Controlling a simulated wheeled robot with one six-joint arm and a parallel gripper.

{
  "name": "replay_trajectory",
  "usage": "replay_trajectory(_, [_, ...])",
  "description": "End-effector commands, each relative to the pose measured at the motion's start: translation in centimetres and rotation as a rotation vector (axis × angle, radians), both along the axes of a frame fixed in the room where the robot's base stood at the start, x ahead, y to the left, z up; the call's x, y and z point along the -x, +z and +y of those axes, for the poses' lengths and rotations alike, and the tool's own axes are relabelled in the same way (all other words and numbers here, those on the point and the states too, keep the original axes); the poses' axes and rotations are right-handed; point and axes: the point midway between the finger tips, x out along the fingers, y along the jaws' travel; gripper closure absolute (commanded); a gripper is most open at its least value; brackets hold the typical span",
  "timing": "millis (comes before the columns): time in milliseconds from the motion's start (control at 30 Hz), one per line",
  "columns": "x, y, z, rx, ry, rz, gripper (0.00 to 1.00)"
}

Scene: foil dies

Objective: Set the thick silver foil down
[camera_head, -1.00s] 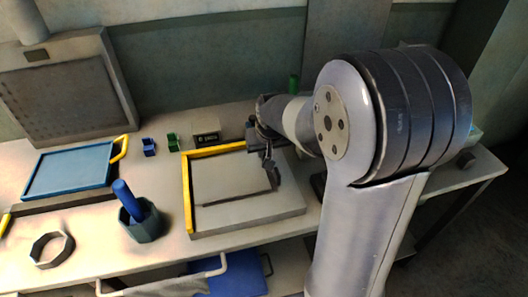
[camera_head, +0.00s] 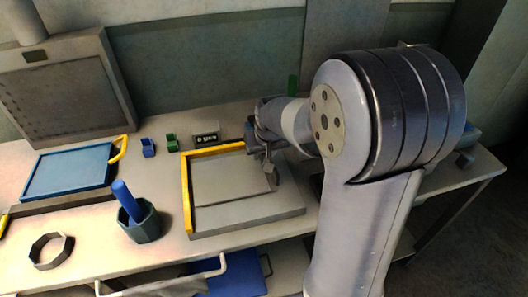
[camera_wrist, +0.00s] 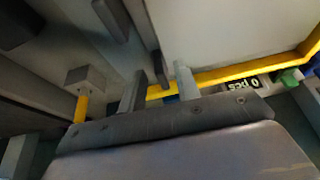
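The thick silver foil seems to be the pale grey flat sheet (camera_head: 232,178) lying inside the yellow-edged tray (camera_head: 187,205). I cannot tell it surely from the tray's own surface. My gripper (camera_head: 268,168) is at the right side of the sheet. In the wrist view my gripper (camera_wrist: 158,85) has its two fingers apart, with nothing clearly pinched between them. A small dark upright piece shows beyond the gap. My arm hides the tray's right back corner.
A blue tray (camera_head: 68,172) with a yellow handle lies at the left. A dark green cup (camera_head: 142,224) holding a blue rod and a grey ring (camera_head: 51,251) stand in front. Small blue (camera_head: 148,148) and green (camera_head: 171,143) blocks and a display box (camera_head: 206,133) stand behind.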

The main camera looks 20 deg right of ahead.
Motion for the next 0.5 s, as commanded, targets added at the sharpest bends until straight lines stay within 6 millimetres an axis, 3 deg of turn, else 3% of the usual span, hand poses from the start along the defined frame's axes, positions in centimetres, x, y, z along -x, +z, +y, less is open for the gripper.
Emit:
replay_trajectory(167, [0.7, 2.0, 0.0, 0.000, 0.000, -0.006, 0.69])
replay_trajectory(500, [3.2, 8.2, -0.1, 0.000, 0.000, -0.006, 0.69])
